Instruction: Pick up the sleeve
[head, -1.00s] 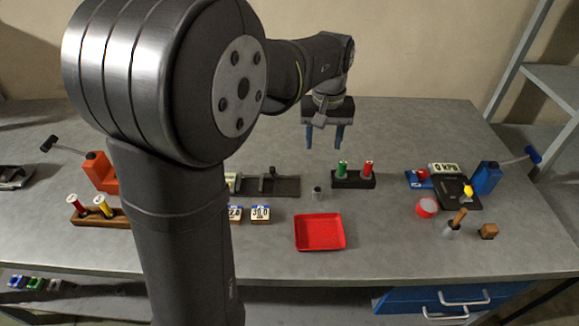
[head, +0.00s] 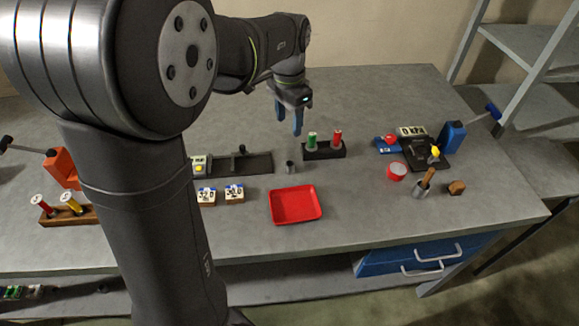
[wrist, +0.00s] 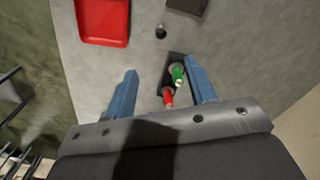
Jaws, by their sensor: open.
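A small grey cylinder (head: 290,168), which looks like the sleeve, stands upright on the table between the red tray and a black rack. In the wrist view the small cylinder (wrist: 161,32) shows near the top middle, with a dark opening facing up. My gripper (head: 290,125) has blue fingers pointing down. It is above the table, behind the cylinder in the head view. In the wrist view my gripper (wrist: 161,68) is open and empty, its fingers apart, with the cylinder beyond the fingertips and not between them.
The black rack (head: 324,151) with green and red-topped pieces stands right beside the cylinder. The red tray (head: 295,205) lies in front. A dark flat stand (head: 243,163) is to the left.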

